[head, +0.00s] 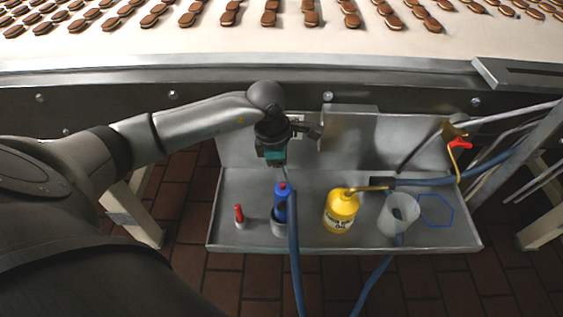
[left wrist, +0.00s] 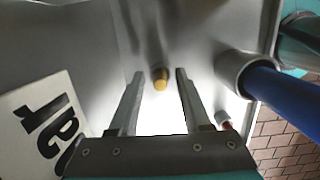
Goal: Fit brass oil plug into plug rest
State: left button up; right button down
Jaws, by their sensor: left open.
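A small brass plug (head: 285,172), hard to make out beneath my gripper in the head view, shows clearly as a yellow-ended stub (left wrist: 160,80) in the left wrist view. It appears between my left gripper's fingers, nearer their tips. My left gripper (left wrist: 157,74) is open, with a finger on each side of the plug and visible space beside it. In the head view the left gripper (head: 275,160) hangs over the back left of the steel tray (head: 340,240). I cannot single out the plug rest. My right gripper is not in view.
A blue cylinder (head: 280,200) stands in a grey cup, with a red-topped item (head: 239,214) to its left. A yellow oil can (head: 341,212) and a translucent cup (head: 399,213) stand to the right. A blue hose (head: 295,260) crosses the tray's front edge.

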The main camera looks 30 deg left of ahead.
pick_arm(q)
notch_tip(320, 180, up, 12)
jog(key=s+a+p, duration=0.1)
jog(key=p, duration=0.3)
jog(key=shift+a, duration=0.25)
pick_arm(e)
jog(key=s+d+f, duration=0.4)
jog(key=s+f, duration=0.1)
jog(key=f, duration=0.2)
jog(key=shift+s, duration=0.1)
